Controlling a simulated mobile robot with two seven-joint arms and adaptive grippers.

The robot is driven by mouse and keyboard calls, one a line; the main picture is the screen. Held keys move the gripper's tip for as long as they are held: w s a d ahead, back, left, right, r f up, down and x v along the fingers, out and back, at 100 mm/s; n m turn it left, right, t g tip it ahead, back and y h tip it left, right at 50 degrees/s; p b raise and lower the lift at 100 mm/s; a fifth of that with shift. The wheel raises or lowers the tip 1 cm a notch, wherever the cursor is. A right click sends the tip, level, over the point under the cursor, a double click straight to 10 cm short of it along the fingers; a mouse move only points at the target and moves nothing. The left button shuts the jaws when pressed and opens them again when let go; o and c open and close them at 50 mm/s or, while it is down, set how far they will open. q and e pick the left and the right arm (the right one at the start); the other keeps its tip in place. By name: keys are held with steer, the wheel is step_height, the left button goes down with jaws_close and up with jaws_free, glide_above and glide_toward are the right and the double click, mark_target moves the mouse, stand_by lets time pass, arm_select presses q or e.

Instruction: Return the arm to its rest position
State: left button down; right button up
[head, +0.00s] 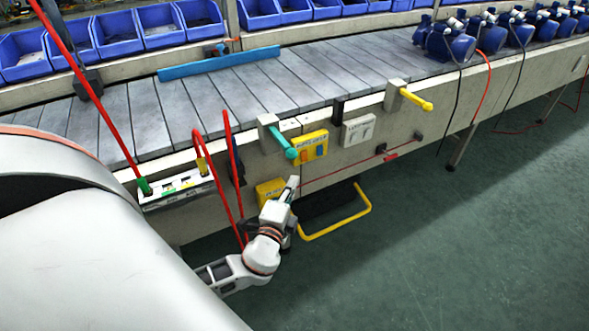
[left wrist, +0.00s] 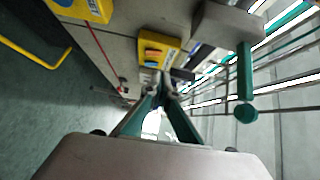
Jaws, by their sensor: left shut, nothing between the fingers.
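My left gripper (head: 292,186) is in front of the conveyor's side panel in the head view, below a yellow control box (head: 311,146) and beside a lower yellow box (head: 270,190). In the left wrist view its two teal fingers (left wrist: 163,82) come together and hold nothing. The left forearm reaches in from the lower left and points up toward the conveyor. A teal-handled lever (head: 281,143) is just above the gripper; it also shows in the left wrist view (left wrist: 244,80). My right gripper is not in view.
The conveyor (head: 230,88) runs across, with several blue pumps (head: 450,42) at the right. A yellow bar (head: 343,221) juts out right of the gripper. Red hoses (head: 232,165) hang close to the arm. Green floor (head: 420,260) at the lower right is clear.

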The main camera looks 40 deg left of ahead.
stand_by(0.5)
